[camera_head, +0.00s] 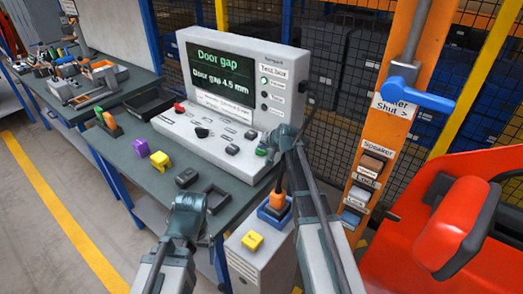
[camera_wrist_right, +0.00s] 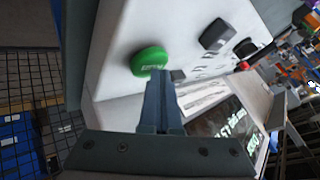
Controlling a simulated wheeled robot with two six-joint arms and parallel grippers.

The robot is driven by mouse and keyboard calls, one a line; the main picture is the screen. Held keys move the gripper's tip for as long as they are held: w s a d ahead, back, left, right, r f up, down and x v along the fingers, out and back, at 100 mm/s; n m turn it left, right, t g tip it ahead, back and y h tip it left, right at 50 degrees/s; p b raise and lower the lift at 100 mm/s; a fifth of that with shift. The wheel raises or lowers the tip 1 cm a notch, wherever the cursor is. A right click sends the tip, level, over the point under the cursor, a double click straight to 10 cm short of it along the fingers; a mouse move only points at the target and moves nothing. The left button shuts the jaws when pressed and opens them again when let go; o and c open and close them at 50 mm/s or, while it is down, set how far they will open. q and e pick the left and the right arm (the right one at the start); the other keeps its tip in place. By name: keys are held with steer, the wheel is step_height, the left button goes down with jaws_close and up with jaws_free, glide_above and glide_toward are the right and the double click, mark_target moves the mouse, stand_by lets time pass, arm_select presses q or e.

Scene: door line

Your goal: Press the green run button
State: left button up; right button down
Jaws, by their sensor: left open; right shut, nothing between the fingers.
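The green run button (camera_wrist_right: 150,61) sits on the white panel of the test box and is round. In the head view the green button (camera_head: 261,151) shows as a small patch at the panel's right end, partly hidden by my right gripper (camera_head: 270,147). My right gripper is shut and empty. In the right wrist view its fingertips (camera_wrist_right: 164,73) are right at the button's edge; I cannot tell whether they touch it. My left gripper (camera_head: 205,199) is open and empty over the bench's front edge, left of my right arm.
The test box screen (camera_head: 222,75) reads "Door gap 4.5 mm". Other buttons and a black knob (camera_head: 202,132) share the panel. Purple (camera_head: 160,160) and yellow blocks lie on the bench. An orange post (camera_head: 385,120) with a blue handle (camera_head: 415,93) and a red door stand right.

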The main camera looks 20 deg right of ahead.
steer(key=shift+r, duration=0.1)
steer(key=shift+r+p, duration=0.85)
steer(key=shift+p, duration=0.1)
step_height(320, 180, up, 5)
steer(key=p, duration=0.5)
steer(key=shift+r, duration=0.1)
step_height(320, 180, up, 8)
steer(key=r+p, duration=0.1)
steer(key=p, duration=0.8)
glide_above(262, 152)
steer(key=shift+f, duration=0.35)
